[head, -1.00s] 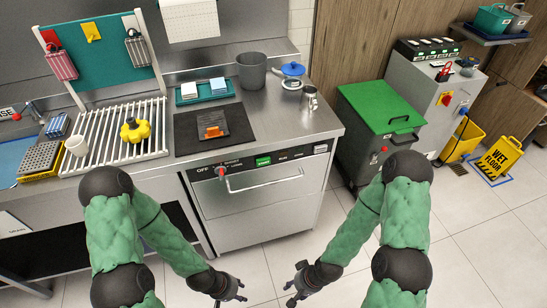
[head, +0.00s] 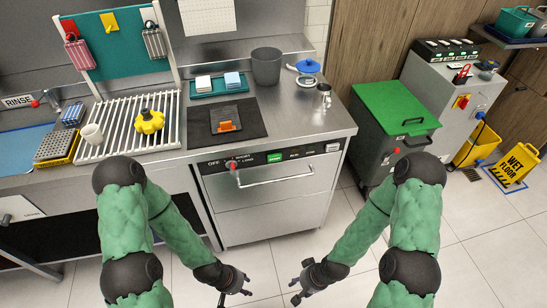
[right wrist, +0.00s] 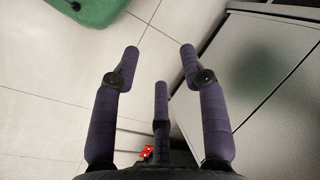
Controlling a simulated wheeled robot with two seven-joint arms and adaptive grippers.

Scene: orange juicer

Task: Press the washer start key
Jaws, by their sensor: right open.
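The washer (head: 262,200) is a steel under-counter machine with a front handle. Its control strip carries a red-marked dial (head: 231,165) by the words OFF and SHORT, a green key (head: 275,158), a black key (head: 294,154) and a pale key (head: 333,147). The lettering on the keys is too small to read surely. My left gripper (head: 246,286) is low in front of the washer, below the strip; whether it is open cannot be told. My right gripper (head: 295,290) is open and empty, low and to its right. Its spread fingers show in the right wrist view (right wrist: 160,65), touching nothing.
A dark mat with an orange-tagged item (head: 226,126) lies on the counter (head: 290,122). A green-lidded bin (head: 395,112) stands right of the washer. A wet floor sign (head: 515,165) is further right. The floor before the washer is clear.

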